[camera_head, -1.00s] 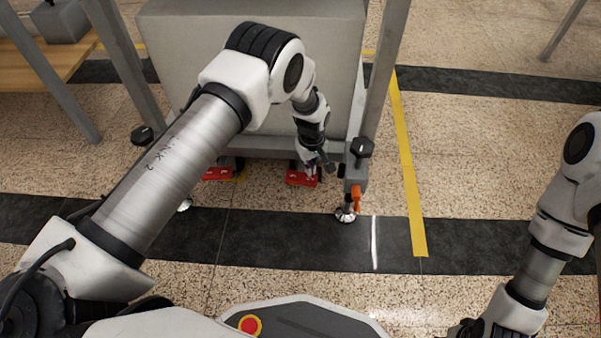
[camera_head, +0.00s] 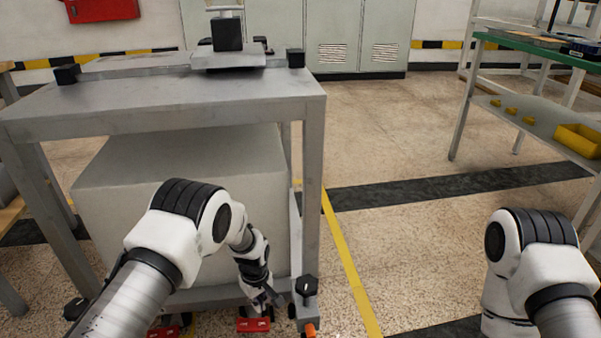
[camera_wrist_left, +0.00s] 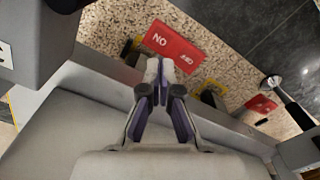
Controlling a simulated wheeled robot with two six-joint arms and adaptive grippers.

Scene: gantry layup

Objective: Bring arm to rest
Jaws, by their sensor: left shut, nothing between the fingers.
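My left gripper (camera_head: 264,302) is low by the front of the grey table, just above a red pedal (camera_head: 253,325) on the floor. In the left wrist view its fingers (camera_wrist_left: 158,75) are together and empty. The red pedal with white lettering (camera_wrist_left: 175,45) lies beyond the fingertips there; I cannot tell whether they touch it. My left arm (camera_head: 190,235) reaches forward, bent at the elbow. My right arm (camera_head: 525,265) is at the lower right, its gripper out of frame.
The grey table (camera_head: 180,105) has a large grey box (camera_head: 185,185) beneath and an orange-marked foot (camera_head: 306,310) beside my left gripper. A second red pedal (camera_head: 165,331) is to the left. A green-topped shelf (camera_head: 540,53) stands at right. Floor between is clear.

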